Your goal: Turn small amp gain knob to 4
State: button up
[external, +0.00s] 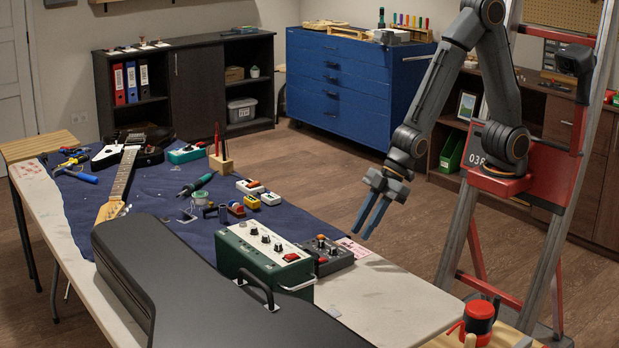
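A green box with a pale top panel (264,257), a row of dark knobs and a red switch stands near the front edge of the table. A smaller dark grey box (331,262) with several knobs, one orange-topped, and a red part stands at its right. I cannot tell for sure which is the small amp, and knob labels and pointer positions are too small to read. My gripper (363,232) points down beyond the table's right edge, above and to the right of the grey box. Its two blue fingers are apart, with nothing between them.
A black case (205,290) lies left of the green box, its handle close to it. Small pedals (250,187), tools and a guitar (125,170) lie on the blue mat (185,255) farther back. The table's near right corner (395,300) is bare.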

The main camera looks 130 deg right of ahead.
aim_at(278, 244)
jog(key=w+t, duration=0.1)
jog(key=w, duration=0.3)
jog(key=w+d+r+t, duration=0.1)
jog(key=w+t, duration=0.1)
jog(key=w, duration=0.2)
jog(key=w+n+t+y, duration=0.1)
jog(key=w+t, duration=0.1)
jog(key=w, duration=0.2)
jog(key=shift+d+r, duration=0.15)
jog(key=shift+r, duration=0.05)
jog(key=w+a+r+t+y, duration=0.1)
jog(key=w+t, duration=0.1)
jog(key=w, duration=0.4)
jog(key=w+a+r+n+t+y, duration=0.1)
jog(key=w+a+r+t+y, duration=0.1)
jog(key=w, duration=0.4)
jog(key=w+a+r+n+t+y+p, duration=0.1)
jog(key=w, duration=0.5)
jog(key=shift+a+r+t+y, duration=0.15)
jog(key=shift+a+t+y, duration=0.15)
jog(key=shift+t, duration=0.1)
jog(key=shift+s, duration=0.1)
jog(key=shift+c, duration=0.4)
grip_shut()
